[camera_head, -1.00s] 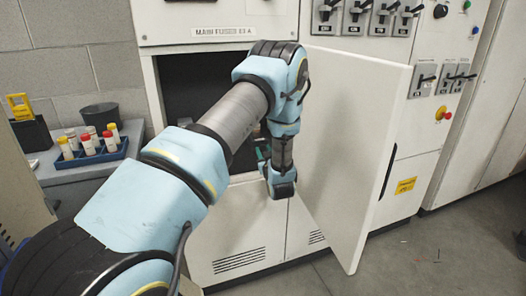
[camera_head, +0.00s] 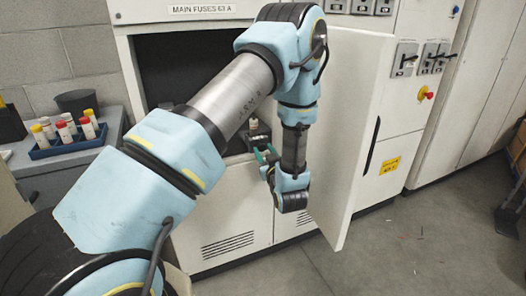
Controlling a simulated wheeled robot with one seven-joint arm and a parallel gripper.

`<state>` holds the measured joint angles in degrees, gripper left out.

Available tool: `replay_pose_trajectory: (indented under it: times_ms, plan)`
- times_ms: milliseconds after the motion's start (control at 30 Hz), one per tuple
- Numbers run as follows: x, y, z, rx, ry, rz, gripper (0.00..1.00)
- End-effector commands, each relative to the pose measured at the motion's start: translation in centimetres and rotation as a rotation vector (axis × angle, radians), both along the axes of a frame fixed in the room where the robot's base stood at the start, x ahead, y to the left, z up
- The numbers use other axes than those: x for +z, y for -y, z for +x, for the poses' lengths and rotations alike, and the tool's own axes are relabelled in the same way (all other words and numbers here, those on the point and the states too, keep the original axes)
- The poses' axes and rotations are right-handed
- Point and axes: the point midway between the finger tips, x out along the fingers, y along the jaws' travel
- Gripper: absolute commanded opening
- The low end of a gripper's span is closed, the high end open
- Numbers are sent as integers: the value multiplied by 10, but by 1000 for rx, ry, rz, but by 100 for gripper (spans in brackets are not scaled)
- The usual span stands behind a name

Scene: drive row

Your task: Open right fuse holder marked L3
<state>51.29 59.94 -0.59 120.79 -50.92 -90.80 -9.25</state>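The cabinet marked MAIN FUSES 63 A (camera_head: 205,10) has its white door (camera_head: 345,120) swung open to the right. Inside the dark opening, a small fuse holder with a pale top (camera_head: 253,125) shows just left of my wrist. No L3 mark can be read, and my arm hides much of the inside. My gripper (camera_head: 265,155) is low at the front of the opening, just below that holder. Its green fingers look apart, with nothing seen between them. Whether they touch the holder cannot be told.
A blue rack (camera_head: 70,148) of capped tubes and a dark cup (camera_head: 76,102) stand on the grey side table at left. The open door stands close to the right of my wrist. Switch levers (camera_head: 405,58) are on the panel at right.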

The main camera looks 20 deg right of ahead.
Motion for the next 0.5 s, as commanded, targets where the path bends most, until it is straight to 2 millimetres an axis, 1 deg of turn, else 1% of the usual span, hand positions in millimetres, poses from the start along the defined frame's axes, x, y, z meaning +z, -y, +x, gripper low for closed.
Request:
replay_pose_trajectory:
  times_ms: [33,167,200,400,500]
  plan:
    - [0,0,0,0,0,0,50]
    - [0,-1,0,1,1,1,64]
    - [0,-1,0,1,1,1,66]
    - [0,-1,0,2,1,1,66]
    - [-1,-1,-4,1,0,1,66]
